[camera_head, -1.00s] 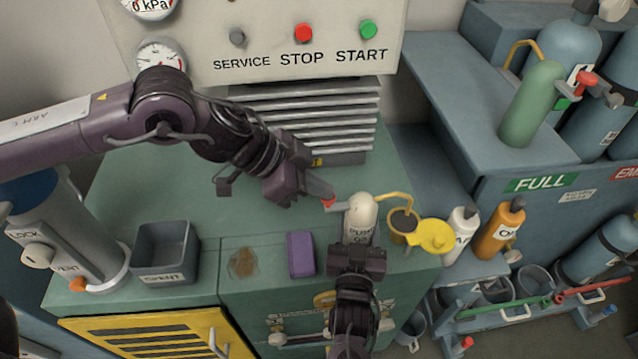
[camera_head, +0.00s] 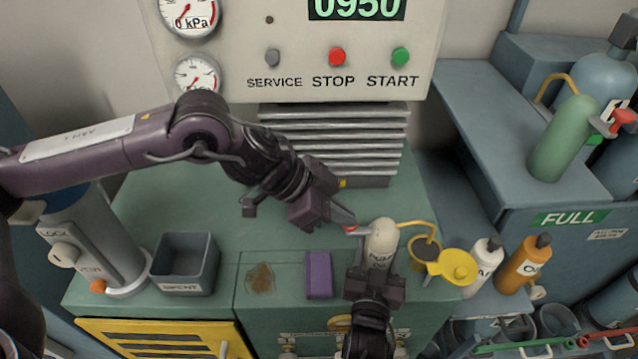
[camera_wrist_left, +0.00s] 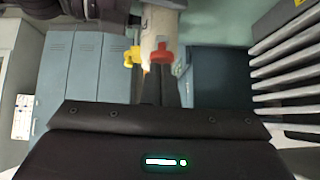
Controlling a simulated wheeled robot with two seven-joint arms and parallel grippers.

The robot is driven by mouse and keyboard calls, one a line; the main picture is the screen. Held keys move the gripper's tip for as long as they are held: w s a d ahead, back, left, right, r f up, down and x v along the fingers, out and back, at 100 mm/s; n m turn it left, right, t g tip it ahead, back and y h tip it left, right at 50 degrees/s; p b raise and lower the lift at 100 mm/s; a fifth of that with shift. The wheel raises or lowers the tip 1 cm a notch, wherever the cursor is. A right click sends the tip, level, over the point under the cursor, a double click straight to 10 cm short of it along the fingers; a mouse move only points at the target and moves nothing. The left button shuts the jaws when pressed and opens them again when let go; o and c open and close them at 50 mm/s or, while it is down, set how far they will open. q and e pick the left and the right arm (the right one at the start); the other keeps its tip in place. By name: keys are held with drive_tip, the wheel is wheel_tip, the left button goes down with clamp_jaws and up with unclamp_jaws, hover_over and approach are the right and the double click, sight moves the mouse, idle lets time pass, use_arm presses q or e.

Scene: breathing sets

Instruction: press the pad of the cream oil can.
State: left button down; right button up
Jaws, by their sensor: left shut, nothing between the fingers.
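The cream oil can (camera_head: 383,240) stands upright near the bench's front edge, its thin yellow spout reaching right. Its red pad (camera_head: 350,229) sticks out on the left side. My left gripper (camera_head: 346,220) is shut and empty, its fingertips right at the pad; I cannot tell whether they touch. In the left wrist view the shut fingers (camera_wrist_left: 160,88) point at the red pad (camera_wrist_left: 160,54) on the can (camera_wrist_left: 158,28). My right gripper (camera_head: 375,284) is at the can's lower front and covers part of it; its fingers are hidden.
A purple block (camera_head: 318,275) and a grey bin (camera_head: 185,264) sit to the left. A louvred housing (camera_head: 335,140) stands behind.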

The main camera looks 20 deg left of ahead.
drive_tip(key=shift+w, duration=0.1)
use_arm(q)
drive_tip(key=d+r+v, duration=0.1)
drive_tip(key=v, duration=1.1)
drive_tip(key=shift+w+d+r, duration=0.15)
drive_tip(key=shift+d+r, duration=0.05)
drive_tip(key=shift+r, duration=0.15)
use_arm(e)
drive_tip(key=shift+d, duration=0.1)
drive_tip(key=o, duration=1.5)
use_arm(q)
drive_tip(key=shift+a, duration=0.15)
use_arm(e)
drive_tip(key=shift+o, duration=1.4)
use_arm(q)
drive_tip(key=shift+w, duration=0.1)
